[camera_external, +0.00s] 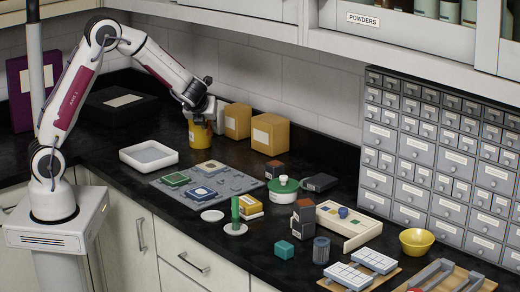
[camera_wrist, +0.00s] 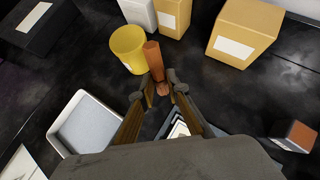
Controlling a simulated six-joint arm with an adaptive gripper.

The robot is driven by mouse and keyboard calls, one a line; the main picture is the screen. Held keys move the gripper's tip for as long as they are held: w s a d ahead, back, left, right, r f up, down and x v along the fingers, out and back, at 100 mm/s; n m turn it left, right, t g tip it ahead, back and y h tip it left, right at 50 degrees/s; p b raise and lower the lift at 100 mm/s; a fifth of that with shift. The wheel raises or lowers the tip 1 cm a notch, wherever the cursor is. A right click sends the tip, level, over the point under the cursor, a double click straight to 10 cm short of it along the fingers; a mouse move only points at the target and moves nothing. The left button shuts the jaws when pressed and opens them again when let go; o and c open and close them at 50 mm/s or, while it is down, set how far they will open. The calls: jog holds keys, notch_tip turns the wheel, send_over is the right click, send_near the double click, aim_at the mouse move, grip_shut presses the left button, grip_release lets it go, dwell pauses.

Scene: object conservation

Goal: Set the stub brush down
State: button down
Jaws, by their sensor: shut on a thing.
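The stub brush (camera_wrist: 154,62) shows in the wrist view as a short orange-brown stick, with its lower end between my fingertips. My gripper (camera_wrist: 162,92) is shut on that end. In the wrist view, the brush's far end overlaps the right side of a yellow cup (camera_wrist: 126,50); I cannot tell whether they touch. In the external view the yellow cup (camera_external: 199,136) stands at the back of the black counter. My gripper (camera_external: 208,112) is close beside or above it there, and the brush cannot be made out.
Cardboard boxes (camera_external: 269,134) stand behind and right of the cup. A white tray (camera_external: 148,156) lies to its front left, a grey mat (camera_external: 232,184) with several blocks in front. Small items crowd the counter's right half. Some bare black counter lies around the cup.

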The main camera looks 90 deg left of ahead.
jog(key=shift+w+a+m+t+y, duration=0.2)
jog(key=shift+a+m+t+y, duration=0.15)
jog(key=shift+a+m+t, duration=0.35)
jog(key=shift+w+a+m+t+y, duration=0.15)
jog(key=shift+a+m+t+y, duration=0.2)
jog(key=shift+a+m+t, duration=0.35)
jog(key=shift+w+a+f+m+t, duration=0.25)
jog(key=shift+a+m+t, duration=0.25)
jog(key=shift+t, duration=0.1)
jog(key=shift+w+a+f+m+t, duration=0.25)
jog(key=shift+a+m+t, duration=0.1)
jog(key=shift+m+t, duration=0.2)
jog(key=shift+w+t, duration=0.1)
jog(key=shift+t, duration=0.15)
jog(key=shift+f, duration=0.15)
jog(key=shift+f, duration=3.3)
jog(key=shift+f, duration=0.6)
jog(key=c, duration=1.9)
grip_release()
